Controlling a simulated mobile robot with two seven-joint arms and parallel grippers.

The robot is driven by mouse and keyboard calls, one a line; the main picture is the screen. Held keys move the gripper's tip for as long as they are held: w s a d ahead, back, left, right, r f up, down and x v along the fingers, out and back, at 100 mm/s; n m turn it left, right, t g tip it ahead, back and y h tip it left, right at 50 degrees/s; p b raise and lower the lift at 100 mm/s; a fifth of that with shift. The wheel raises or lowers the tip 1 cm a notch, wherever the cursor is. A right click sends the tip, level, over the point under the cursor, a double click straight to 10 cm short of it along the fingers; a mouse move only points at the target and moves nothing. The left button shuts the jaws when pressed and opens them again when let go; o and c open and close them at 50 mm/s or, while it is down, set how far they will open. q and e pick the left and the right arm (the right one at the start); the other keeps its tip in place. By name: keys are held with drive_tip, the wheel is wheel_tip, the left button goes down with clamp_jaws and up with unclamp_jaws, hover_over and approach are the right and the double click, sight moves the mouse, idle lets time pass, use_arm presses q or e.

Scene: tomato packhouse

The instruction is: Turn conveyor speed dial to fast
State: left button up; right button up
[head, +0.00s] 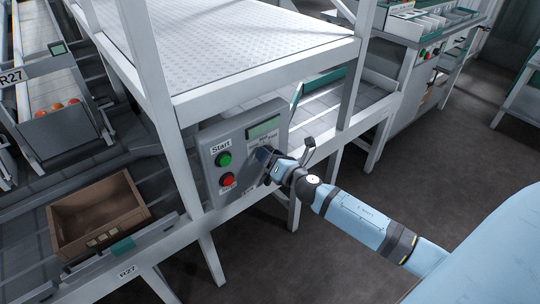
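A grey control panel (236,133) is fixed to the white frame in the middle of the head view. It has a green Start button (224,160), a red button (227,181) below it and a small green display (263,128). My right gripper (264,157) is at the right part of the panel, over the place below the display. The speed dial is hidden behind the gripper, so I cannot tell its setting. Whether the fingers are open or shut on the dial is not visible. My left gripper is not in view.
A brown crate (123,193) sits on the lower conveyor at left. A white perforated platform (220,35) is above the panel. Another line with several tomatoes (57,106) is at far left. A workbench (409,28) stands at the back. The floor at right is clear.

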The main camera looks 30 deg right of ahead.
drive_tip(key=shift+o, duration=0.5)
drive_tip(key=shift+s, duration=0.1)
drive_tip(key=s+d, duration=0.1)
drive_tip(key=s, duration=1.2)
drive_tip(key=shift+s+b, duration=0.3)
